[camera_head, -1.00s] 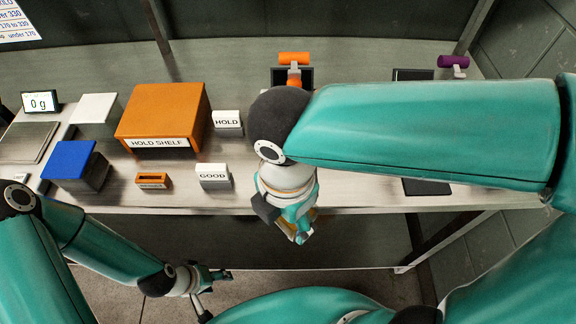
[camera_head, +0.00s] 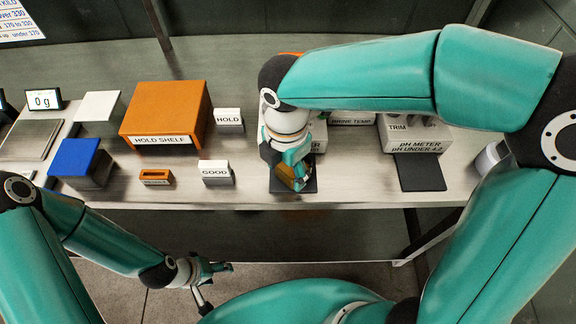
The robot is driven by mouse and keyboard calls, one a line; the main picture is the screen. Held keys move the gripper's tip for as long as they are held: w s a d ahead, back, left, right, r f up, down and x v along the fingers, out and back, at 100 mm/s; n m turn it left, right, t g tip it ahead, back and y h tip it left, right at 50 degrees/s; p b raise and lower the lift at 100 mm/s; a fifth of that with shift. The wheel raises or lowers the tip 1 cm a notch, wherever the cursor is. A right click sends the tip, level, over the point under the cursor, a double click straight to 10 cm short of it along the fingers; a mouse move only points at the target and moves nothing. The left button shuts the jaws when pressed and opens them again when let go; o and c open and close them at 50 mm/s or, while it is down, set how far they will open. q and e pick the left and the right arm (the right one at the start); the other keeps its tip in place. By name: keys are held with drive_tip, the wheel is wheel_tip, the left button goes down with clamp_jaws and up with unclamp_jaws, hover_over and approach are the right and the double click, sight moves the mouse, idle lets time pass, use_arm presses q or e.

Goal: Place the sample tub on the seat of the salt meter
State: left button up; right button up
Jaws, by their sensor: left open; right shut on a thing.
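My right gripper (camera_head: 300,180) is shut on a small yellowish thing, likely the sample tub (camera_head: 288,174), mostly hidden by the fingers. They are over a dark square pad (camera_head: 280,187) at the bench's front edge; I cannot tell whether the tub touches it. The pad lies in front of a pale meter body (camera_head: 320,136), largely covered by my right arm. Its label is hidden, so I cannot read whether it is the salt meter. My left gripper (camera_head: 220,285) is open and empty, low in front of the bench.
The pH meter (camera_head: 415,135) with its own dark pad (camera_head: 420,172) stands to the right. An orange hold shelf (camera_head: 165,112), HOLD (camera_head: 228,117) and GOOD (camera_head: 215,170) signs, a blue block (camera_head: 75,157) and a scale display (camera_head: 44,99) stand left. Bench (camera_head: 235,192) shows bare near the GOOD sign.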

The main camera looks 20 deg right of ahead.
drive_tip(key=shift+f, duration=0.1)
drive_tip(key=o, duration=1.4)
drive_tip(key=shift+c, duration=0.2)
drive_tip(key=shift+r, duration=0.25)
wheel_tip(320, 180, up, 12)
drive_tip(key=p, duration=0.1)
drive_tip(key=shift+f, duration=0.15)
